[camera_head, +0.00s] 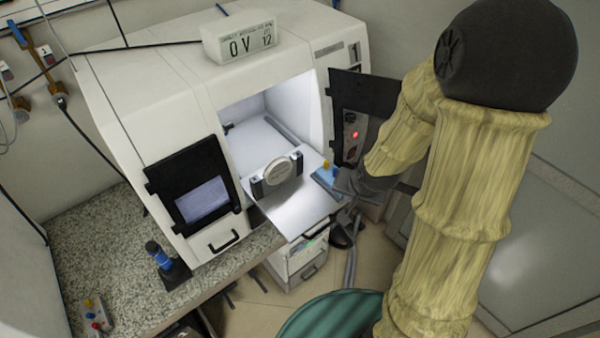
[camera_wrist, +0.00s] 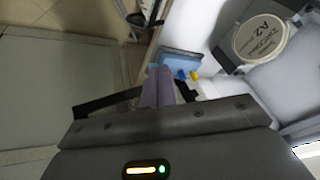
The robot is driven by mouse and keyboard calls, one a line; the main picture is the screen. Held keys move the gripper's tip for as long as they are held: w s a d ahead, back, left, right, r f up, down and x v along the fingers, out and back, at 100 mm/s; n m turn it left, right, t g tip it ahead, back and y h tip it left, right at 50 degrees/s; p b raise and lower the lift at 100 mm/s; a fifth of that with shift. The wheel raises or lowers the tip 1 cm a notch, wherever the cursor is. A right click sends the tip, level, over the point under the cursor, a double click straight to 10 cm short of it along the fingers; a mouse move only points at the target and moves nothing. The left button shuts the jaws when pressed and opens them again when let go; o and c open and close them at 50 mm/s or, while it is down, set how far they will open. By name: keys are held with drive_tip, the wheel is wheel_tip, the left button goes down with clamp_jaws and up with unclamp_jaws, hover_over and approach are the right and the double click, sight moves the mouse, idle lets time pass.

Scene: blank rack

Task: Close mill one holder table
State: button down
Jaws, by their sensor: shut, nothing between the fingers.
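The mill (camera_head: 160,90) is a white machine labelled 1, with its lit chamber open. Its holder table (camera_head: 300,207) is a pale plate that sticks out of the chamber front. A round white blank (camera_head: 277,171) stands in a dark holder on it; its printed face shows in the wrist view (camera_wrist: 261,37). A blue block (camera_head: 326,176) with a yellow knob is at the table's right edge. My gripper (camera_head: 341,184) is shut and empty beside that block; in the wrist view its fingers (camera_wrist: 158,88) are just below the block. Contact with it cannot be told.
The open dark door (camera_head: 362,105) stands right of the chamber, close to my arm. A display box (camera_head: 239,40) sits on top of the mill. A speckled counter (camera_head: 95,245) holds a blue-topped tool (camera_head: 158,254) and a button box (camera_head: 95,314). Open floor lies below.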

sight(295, 174)
drive_tip(key=w+a+f+m+t+y+p, duration=0.1)
drive_tip(key=w+a+f+m+t+y, duration=0.1)
drive_tip(key=w+a+m+y, duration=0.2)
drive_tip(key=w+m, duration=0.1)
drive_tip(key=m, duration=0.1)
drive_tip(key=shift+a+f+m+t+y, duration=0.15)
drive_tip(key=shift+f+m+t+y, duration=0.15)
drive_tip(key=shift+t, duration=0.1)
drive_tip(key=shift+w, duration=0.15)
drive_tip(key=p+x, duration=0.3)
drive_tip(key=x, duration=0.6)
drive_tip(key=shift+w+a+f, duration=0.2)
drive_tip(key=w+a+p, duration=0.2)
drive_tip(key=shift+w, duration=0.4)
drive_tip(key=shift+w+a+f, duration=0.1)
drive_tip(key=shift+w, duration=0.25)
drive_tip(key=shift+w+a, duration=0.1)
drive_tip(key=shift+w, duration=0.05)
